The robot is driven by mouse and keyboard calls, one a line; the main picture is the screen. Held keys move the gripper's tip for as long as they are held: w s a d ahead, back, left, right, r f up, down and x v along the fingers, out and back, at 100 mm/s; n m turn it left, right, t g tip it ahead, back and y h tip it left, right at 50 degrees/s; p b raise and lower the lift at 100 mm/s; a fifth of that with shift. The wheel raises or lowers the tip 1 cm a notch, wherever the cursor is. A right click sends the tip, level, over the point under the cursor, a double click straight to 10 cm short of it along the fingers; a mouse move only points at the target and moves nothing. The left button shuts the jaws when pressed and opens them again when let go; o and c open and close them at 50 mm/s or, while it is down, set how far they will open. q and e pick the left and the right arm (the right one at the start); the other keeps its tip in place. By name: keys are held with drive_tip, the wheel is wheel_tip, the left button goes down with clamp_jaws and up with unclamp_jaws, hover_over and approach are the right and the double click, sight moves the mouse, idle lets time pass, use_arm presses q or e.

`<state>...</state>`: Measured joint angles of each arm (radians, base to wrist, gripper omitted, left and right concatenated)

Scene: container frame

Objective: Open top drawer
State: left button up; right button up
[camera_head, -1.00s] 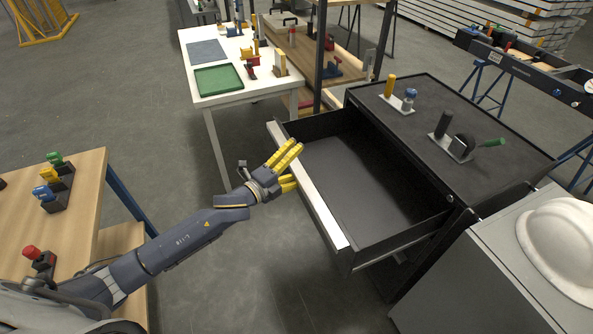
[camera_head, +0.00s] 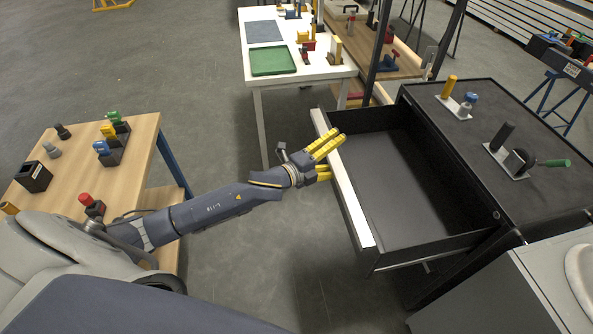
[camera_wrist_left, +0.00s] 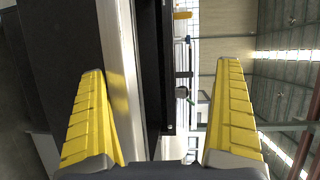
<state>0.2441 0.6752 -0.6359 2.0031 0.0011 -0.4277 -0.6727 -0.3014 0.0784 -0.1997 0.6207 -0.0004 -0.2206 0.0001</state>
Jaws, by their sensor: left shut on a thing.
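The top drawer (camera_head: 405,190) of the black cabinet (camera_head: 470,150) stands well out, and its dark inside is empty. Its light front edge (camera_head: 348,195) faces left in the head view. My left gripper (camera_head: 334,158) is at this front edge, near its far half, with its yellow fingers around it. In the left wrist view, the front's pale strip (camera_wrist_left: 122,70) runs between the two fingers, closer to the left one; the exact contact is hidden. My right gripper is not in view.
Tools in holders (camera_head: 512,158) stand on the cabinet top. A white table with a green tray (camera_head: 273,61) is behind the drawer. A wooden table (camera_head: 90,185) with small parts is at left. Grey floor between is clear. A grey box (camera_head: 530,290) is at lower right.

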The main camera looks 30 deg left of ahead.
use_arm(q)
drive_tip(key=shift+s+a+r, duration=0.15)
drive_tip(key=shift+s+r, duration=0.2)
drive_tip(key=shift+s, duration=0.15)
drive_tip(key=shift+s+a+r, duration=0.1)
drive_tip(key=shift+s+r, duration=0.2)
drive_tip(key=shift+s, duration=0.2)
drive_tip(key=shift+c, duration=0.2)
drive_tip(key=shift+s+a+f, duration=0.15)
drive_tip(key=shift+s+a, duration=0.1)
drive_tip(key=shift+s, duration=0.25)
drive_tip(key=c, duration=0.8)
drive_tip(key=shift+o, duration=0.2)
drive_tip(key=f+v, duration=0.1)
drive_tip(key=v, duration=1.5)
drive_tip(key=shift+a+f, duration=0.25)
drive_tip(key=shift+f, duration=0.25)
drive_tip(key=shift+w, duration=0.1)
